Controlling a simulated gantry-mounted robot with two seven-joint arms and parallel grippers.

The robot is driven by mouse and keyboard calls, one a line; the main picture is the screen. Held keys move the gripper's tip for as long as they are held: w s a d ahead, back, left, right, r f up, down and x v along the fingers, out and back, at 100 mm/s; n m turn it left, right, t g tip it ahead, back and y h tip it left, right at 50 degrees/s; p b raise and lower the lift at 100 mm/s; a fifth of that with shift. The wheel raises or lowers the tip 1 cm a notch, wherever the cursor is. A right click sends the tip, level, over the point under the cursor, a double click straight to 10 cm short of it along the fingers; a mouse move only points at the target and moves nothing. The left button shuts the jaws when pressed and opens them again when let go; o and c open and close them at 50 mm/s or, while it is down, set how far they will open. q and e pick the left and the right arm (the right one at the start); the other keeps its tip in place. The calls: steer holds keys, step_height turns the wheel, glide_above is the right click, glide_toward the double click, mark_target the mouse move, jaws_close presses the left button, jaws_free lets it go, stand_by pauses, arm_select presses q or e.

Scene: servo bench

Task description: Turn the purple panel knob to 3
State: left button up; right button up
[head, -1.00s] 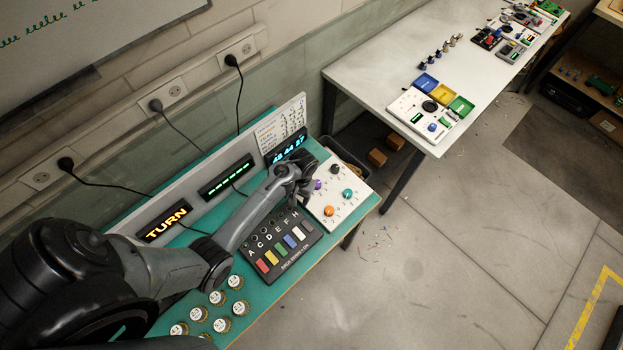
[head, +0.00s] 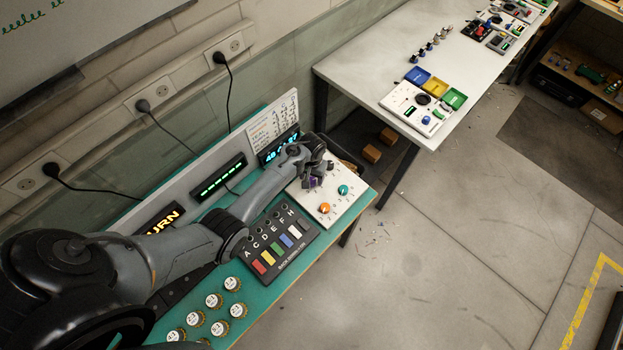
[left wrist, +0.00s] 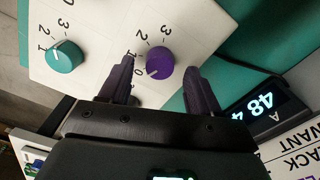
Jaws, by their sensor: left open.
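The purple knob (left wrist: 160,62) sits on the white panel (left wrist: 90,20) in the left wrist view. Its pale pointer mark is on its lower left side, towards the 0; the 3 is above the knob. My left gripper (left wrist: 159,68) is open, with one finger on each side of the knob. Both fingers look apart from it, though I cannot tell how deep they reach. In the head view the purple knob (head: 312,182) is partly hidden below my left gripper (head: 316,172). My right gripper is not in view.
The teal knob (head: 343,190) and orange knob (head: 325,208) are close by on the panel. A dark box with coloured keys (head: 278,247) lies beside it. Displays (head: 220,176) stand behind, and several round labelled pieces (head: 214,300) lie on the green bench. A second table (head: 385,65) stands beyond.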

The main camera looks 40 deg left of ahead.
arm_select(q)
steer(key=shift+f, duration=0.9)
steer(key=c, duration=1)
